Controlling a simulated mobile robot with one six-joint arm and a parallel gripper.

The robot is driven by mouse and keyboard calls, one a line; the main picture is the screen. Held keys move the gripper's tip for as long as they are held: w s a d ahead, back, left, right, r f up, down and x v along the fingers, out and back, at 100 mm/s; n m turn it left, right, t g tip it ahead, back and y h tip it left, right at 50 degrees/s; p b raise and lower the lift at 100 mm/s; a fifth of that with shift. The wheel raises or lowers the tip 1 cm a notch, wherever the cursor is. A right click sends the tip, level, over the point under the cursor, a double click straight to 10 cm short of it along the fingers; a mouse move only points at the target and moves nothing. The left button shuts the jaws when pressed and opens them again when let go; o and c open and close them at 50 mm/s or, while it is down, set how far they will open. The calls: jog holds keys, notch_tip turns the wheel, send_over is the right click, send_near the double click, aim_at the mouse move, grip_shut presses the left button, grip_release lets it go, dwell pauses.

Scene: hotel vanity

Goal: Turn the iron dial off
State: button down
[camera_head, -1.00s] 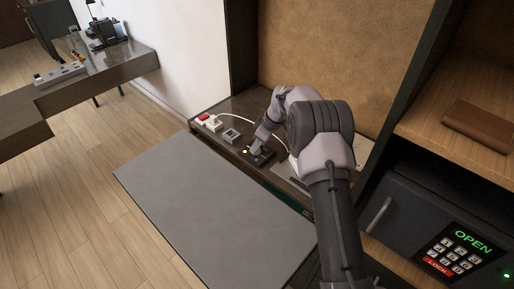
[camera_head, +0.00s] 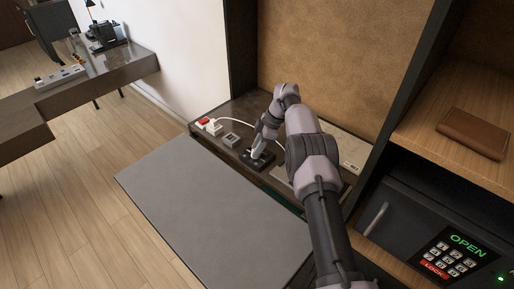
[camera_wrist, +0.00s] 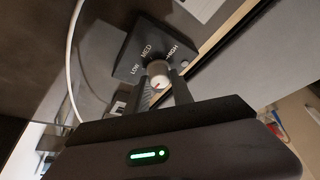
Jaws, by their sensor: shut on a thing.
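In the head view the same box (camera_head: 248,160) sits on the dark shelf, and the knob is hidden by my gripper. My gripper (camera_wrist: 160,90) is shut on the knob, one finger on each side of it. It also shows in the head view (camera_head: 258,150), pointing down at the box. I cannot read the knob's exact setting.
Left of the box are a small grey switch (camera_head: 232,140) and a red-and-white power strip (camera_head: 206,123) with a white cord. A grey panel (camera_head: 210,210) extends in front of the shelf. A black safe (camera_head: 430,235) reading OPEN stands at the right, with a brown wallet (camera_head: 474,133) above.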

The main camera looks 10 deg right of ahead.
jog(key=shift+f, duration=0.1)
jog(key=c, duration=1.1)
grip_release()
jog(key=p+v, duration=0.8)
jog(key=v, duration=0.9)
jog(key=shift+r, duration=0.35)
jog(key=shift+f, duration=0.1)
